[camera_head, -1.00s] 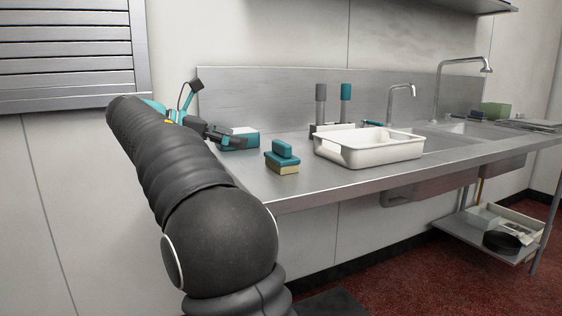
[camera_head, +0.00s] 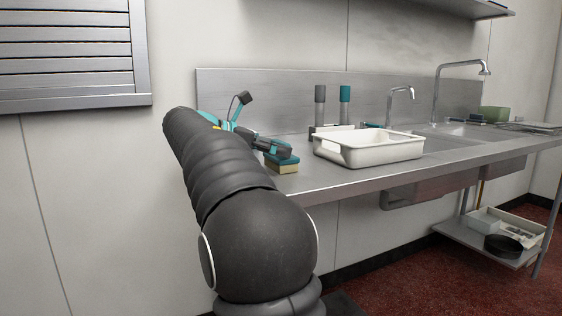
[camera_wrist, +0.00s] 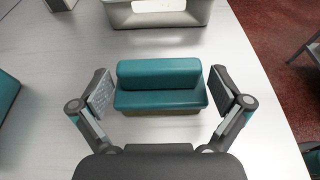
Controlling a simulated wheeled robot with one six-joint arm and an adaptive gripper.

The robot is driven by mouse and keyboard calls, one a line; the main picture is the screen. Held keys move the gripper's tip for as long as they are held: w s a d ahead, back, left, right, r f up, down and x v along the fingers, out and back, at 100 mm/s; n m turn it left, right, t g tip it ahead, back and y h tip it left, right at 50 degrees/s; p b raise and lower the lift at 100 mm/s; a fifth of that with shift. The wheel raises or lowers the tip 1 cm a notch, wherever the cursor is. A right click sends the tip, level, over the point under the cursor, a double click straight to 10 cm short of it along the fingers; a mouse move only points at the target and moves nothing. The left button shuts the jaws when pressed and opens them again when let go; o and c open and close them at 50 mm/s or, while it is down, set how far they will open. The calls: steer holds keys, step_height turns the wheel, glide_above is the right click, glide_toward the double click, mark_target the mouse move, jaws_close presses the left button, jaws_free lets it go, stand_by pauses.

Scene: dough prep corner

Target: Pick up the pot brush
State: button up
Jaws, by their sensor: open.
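The pot brush (camera_head: 284,168) is a teal block with a raised teal grip and a tan underside, resting on the steel counter near its front left. In the wrist view the brush (camera_wrist: 160,98) lies crosswise between my fingers. My gripper (camera_wrist: 161,92) is open, with one finger pad beyond each end of the brush and a small gap visible on both sides. In the head view my gripper (camera_head: 281,149) is right over the brush and covers part of its top.
A white basin (camera_head: 368,158) stands just right of the brush; its wall (camera_wrist: 158,18) shows ahead in the wrist view. A teal box (camera_wrist: 6,92) is to the left. Two upright handles, grey (camera_head: 320,94) and teal (camera_head: 345,93), stand behind. The steel counter's (camera_head: 330,181) front edge is close.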

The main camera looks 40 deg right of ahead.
steer(key=c, duration=1.1)
